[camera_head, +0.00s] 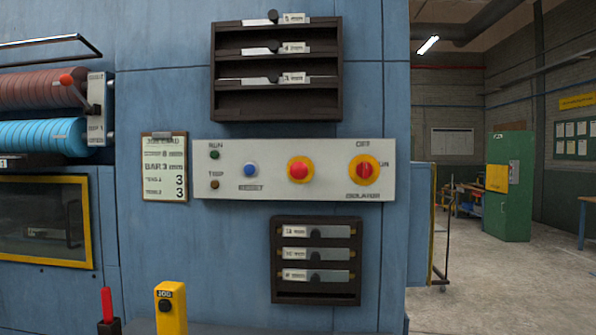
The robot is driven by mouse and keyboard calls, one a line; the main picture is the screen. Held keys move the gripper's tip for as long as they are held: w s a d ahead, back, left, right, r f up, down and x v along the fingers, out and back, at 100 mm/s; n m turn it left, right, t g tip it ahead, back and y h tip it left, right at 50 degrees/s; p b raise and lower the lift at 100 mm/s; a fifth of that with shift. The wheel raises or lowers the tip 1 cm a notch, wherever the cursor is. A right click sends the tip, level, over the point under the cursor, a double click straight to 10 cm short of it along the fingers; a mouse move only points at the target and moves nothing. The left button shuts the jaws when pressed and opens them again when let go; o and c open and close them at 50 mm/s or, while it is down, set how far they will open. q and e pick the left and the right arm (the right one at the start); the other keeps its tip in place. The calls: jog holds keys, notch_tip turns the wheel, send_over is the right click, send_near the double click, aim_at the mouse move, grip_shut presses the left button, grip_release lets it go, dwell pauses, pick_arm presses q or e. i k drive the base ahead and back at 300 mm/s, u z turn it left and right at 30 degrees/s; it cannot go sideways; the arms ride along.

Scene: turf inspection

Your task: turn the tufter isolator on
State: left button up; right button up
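The isolator (364,169) is a red rotary knob on a round yellow plate, at the right end of a pale control panel (225,185) on the blue machine face. OFF is printed above it, ON to its right and ISOLATOR below. Its red handle looks upright, in line with OFF, though it is small in the picture. Neither of my grippers shows in the head view, and nothing covers the isolator.
Left of the isolator are a red button on yellow (299,170), a blue button (250,170) and two small lamps. A dark rack (281,117) hangs above, another (316,298) below. A yellow JOG post (171,310) stands at the lower front. Open floor lies right.

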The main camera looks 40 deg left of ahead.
aim_at(364, 170)
jog(key=z, duration=0.6)
jog(key=i, duration=0.1)
jog(key=u, duration=1.2)
jog(key=k, duration=0.15)
jog(key=u, duration=0.6)
jog(key=i, duration=0.6)
jog(key=z, duration=0.2)
jog(key=k, duration=0.6)
jog(key=u, duration=0.15)
jog(key=i, duration=0.45)
jog(key=u, duration=0.05)
